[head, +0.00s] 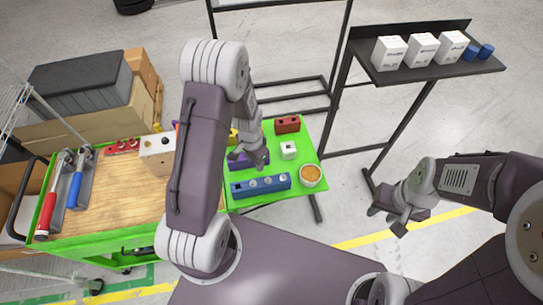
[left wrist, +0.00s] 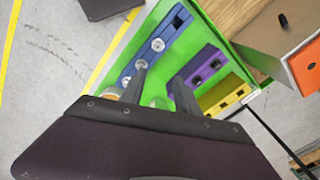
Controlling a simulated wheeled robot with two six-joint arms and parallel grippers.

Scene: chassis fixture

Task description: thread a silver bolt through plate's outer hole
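A long blue block (head: 258,186) lies near the front of the green table. It has several round spots; silver bolt heads (head: 283,178) sit in some, and a dark hole shows at its left end. The left wrist view also shows the blue block (left wrist: 168,33) and a silver bolt (left wrist: 158,44). A purple block (left wrist: 204,66) and a yellow block (left wrist: 224,96) have dark holes; I cannot tell which piece is the plate. My left gripper (head: 252,160) is above the table behind the blue block, fingers apart and empty. My right gripper (head: 397,222) is off the table at right; its fingers are unclear.
A bowl with orange contents (head: 311,175), a white block (head: 288,150) and a red block (head: 287,125) stand on the green table (head: 312,147). A wooden-topped cart (head: 115,195) with tools is at left. A black shelf (head: 440,66) with white boxes stands at back right.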

